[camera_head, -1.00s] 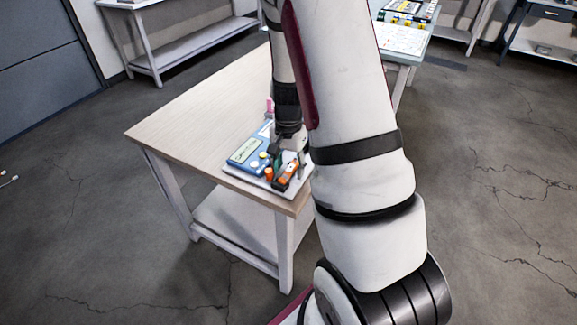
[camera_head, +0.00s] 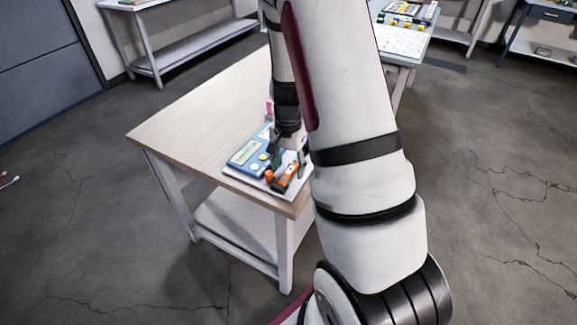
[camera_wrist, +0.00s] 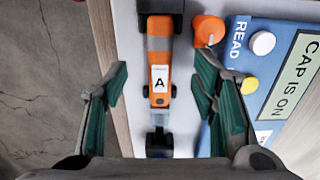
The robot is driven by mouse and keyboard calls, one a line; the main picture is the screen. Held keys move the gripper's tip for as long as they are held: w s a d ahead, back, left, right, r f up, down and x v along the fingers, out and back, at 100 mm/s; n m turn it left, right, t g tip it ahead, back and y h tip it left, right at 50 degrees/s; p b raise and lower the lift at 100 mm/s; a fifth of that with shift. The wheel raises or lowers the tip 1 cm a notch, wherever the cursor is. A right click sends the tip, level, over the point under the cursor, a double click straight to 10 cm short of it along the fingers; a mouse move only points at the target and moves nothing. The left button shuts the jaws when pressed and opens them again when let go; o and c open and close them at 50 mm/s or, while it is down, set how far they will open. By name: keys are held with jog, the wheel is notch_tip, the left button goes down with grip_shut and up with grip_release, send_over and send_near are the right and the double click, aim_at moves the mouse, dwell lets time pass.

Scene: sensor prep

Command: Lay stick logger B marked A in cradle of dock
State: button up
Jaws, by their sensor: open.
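The stick logger (camera_wrist: 159,45), orange and grey with a white label marked A, lies lengthwise in the wrist view. It also shows in the head view (camera_head: 286,178). Dark cradle parts (camera_wrist: 159,142) of the dock show at its near end and beside it, and a dark block is at its far end. It appears to rest in the cradle, though how fully it is seated is unclear. My gripper (camera_wrist: 160,82) is open, with one green-padded finger on each side of the logger and visible gaps between. The head view shows my gripper (camera_head: 290,164) just above the dock.
A blue device (camera_wrist: 264,75) with a display reading CAP IS ON stands right of the logger. An orange round cap (camera_wrist: 209,30) is close beside the right finger. The table's edge (camera_wrist: 108,40) is close on the left. The left tabletop (camera_head: 195,125) is clear.

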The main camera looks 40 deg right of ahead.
jog(key=shift+r, duration=0.1)
jog(key=shift+r+p, duration=2.15)
jog(key=shift+r, duration=0.8)
jog(key=shift+a+r, duration=0.1)
jog(key=s+a+r+n+t+p, duration=0.1)
jog(key=s+a+r+n, duration=0.2)
jog(key=a+r, duration=0.5)
jog(key=s+a+r+n+t+p, duration=0.1)
jog(key=s+a+r+n, duration=0.35)
jog(key=r, duration=0.75)
jog(key=s+a+r+n+t, duration=0.1)
jog(key=s+a+r+n, duration=0.2)
jog(key=s, duration=0.4)
jog(key=s+a+r+n+t+p, duration=0.1)
jog(key=s+a+r+n, duration=0.2)
jog(key=s, duration=0.5)
notch_tip(320, 180, up, 3)
jog(key=shift+a+f, duration=0.1)
jog(key=shift+a, duration=0.4)
